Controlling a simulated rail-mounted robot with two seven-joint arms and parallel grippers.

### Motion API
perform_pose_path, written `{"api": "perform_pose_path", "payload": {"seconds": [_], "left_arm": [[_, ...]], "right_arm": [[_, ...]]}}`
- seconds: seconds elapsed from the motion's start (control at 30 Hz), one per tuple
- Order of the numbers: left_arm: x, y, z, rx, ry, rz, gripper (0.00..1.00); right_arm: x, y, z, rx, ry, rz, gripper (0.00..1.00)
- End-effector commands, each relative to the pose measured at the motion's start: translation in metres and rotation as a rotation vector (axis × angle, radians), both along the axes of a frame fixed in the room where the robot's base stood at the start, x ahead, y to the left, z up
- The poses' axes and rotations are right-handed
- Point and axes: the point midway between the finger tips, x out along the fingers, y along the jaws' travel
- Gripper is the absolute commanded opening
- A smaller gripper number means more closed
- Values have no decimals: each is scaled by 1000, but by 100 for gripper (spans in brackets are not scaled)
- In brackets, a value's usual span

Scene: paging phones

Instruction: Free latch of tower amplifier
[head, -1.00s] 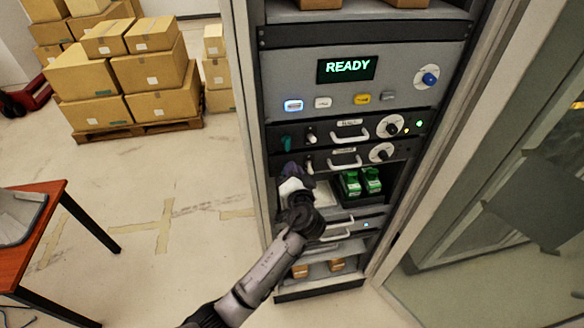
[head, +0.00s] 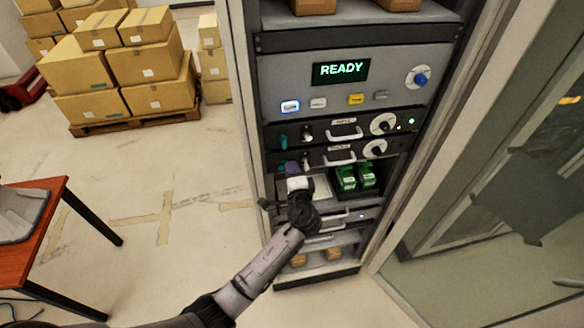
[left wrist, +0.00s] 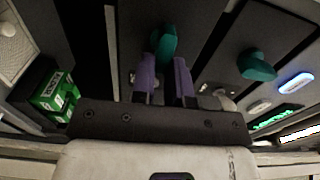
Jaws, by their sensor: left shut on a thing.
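Two dark amplifier units sit in the rack, an upper one (head: 362,131) and a lower one (head: 355,154), each with a white handle and a round knob. Their small labels are too blurred to read surely. The upper unit's teal latch (head: 283,141) is free of my gripper and also shows in the left wrist view (left wrist: 257,65). My left gripper (head: 292,168) is at the left end of the lower unit. In the left wrist view its purple fingers (left wrist: 163,78) are shut on the lower unit's teal latch (left wrist: 163,45). My right gripper is out of view.
Above is a grey panel with a READY display (head: 341,72), several buttons and a blue knob (head: 421,79). Green devices (head: 356,177) stand in the bay below. A glass door (head: 500,200) is at the right. Boxes (head: 135,65) and an orange table (head: 48,225) stand left.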

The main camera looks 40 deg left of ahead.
Motion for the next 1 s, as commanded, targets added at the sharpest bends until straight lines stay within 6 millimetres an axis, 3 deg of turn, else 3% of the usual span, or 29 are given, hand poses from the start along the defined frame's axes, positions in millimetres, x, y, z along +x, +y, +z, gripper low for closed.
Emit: {"api": "perform_pose_path", "payload": {"seconds": [0.63, 0.67, 0.7, 0.9, 1.0], "left_arm": [[0, 0, -1, 30, 35, 0, 0], [0, 0, -1, 30, 35, 0, 16], [0, 0, -1, 30, 35, 0, 20], [0, 0, -1, 28, 34, 0, 39], [0, 0, -1, 28, 34, 0, 40]], "right_arm": [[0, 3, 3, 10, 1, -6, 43], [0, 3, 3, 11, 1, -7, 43], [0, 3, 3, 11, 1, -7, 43], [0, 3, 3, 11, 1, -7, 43], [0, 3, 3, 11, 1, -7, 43]]}}
